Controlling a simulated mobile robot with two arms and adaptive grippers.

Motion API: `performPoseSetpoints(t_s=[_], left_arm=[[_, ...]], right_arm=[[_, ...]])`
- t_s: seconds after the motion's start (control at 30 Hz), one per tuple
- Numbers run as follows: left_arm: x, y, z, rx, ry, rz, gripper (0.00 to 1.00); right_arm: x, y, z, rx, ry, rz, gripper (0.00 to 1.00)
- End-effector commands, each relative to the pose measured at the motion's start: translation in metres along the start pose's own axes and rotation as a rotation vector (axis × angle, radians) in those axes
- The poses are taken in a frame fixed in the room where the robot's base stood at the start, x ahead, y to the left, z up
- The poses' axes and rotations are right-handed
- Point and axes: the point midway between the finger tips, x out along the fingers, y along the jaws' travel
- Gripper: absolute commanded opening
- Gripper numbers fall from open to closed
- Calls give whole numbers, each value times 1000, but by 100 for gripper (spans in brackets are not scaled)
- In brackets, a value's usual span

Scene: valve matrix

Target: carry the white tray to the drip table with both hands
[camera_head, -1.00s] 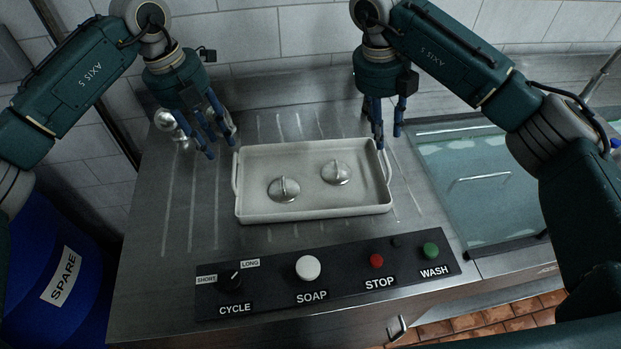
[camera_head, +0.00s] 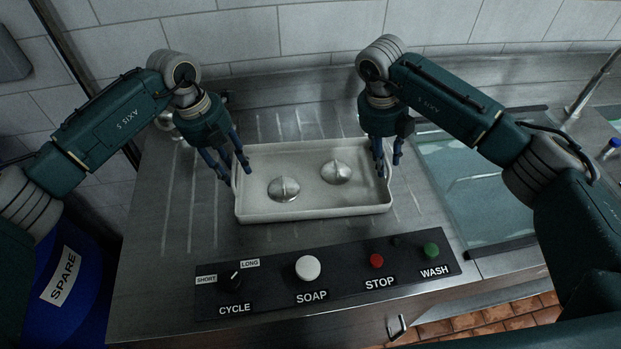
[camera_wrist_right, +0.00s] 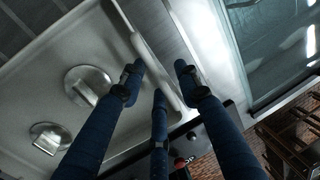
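The white tray (camera_head: 312,208) lies flat on the steel counter and holds two round metal lids with handles, a left lid (camera_head: 284,189) and a right lid (camera_head: 336,171). My left gripper (camera_head: 233,173) is at the tray's left end, its blue fingers open around the left rim and handle. My right gripper (camera_head: 387,168) is at the right end, its fingers open. In the right wrist view, the fingers of my right gripper (camera_wrist_right: 160,85) straddle the tray's right wall and handle with a gap. The left handle is mostly hidden by fingers.
A control panel (camera_head: 330,279) with a knob and several buttons lies along the counter's front. A glass-covered basin (camera_head: 480,185) is to the right. A blue barrel (camera_head: 75,290) stands at the left. Shiny metal knobs (camera_head: 165,122) sit behind my left gripper. Tiled wall is behind.

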Motion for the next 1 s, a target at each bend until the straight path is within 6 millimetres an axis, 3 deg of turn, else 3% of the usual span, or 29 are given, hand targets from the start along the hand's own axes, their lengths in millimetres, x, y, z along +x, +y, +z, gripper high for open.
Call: performPoseSetpoints(t_s=[0.03, 0.2, 0.67, 1.0], left_arm=[[0, 0, 0, 0, 0, 0, 32], [0, 0, 0, 0, 0, 0, 0], [-6, -1, 1, 0, -1, -1, 0], [-40, -8, 0, 0, -1, 0, 0]], right_arm=[[0, 0, 0, 0, 0, 0, 30], [0, 0, 0, 0, 0, 0, 0], [-6, -1, 1, 1, -2, 0, 0], [-39, -8, 0, 1, -2, 0, 0]])
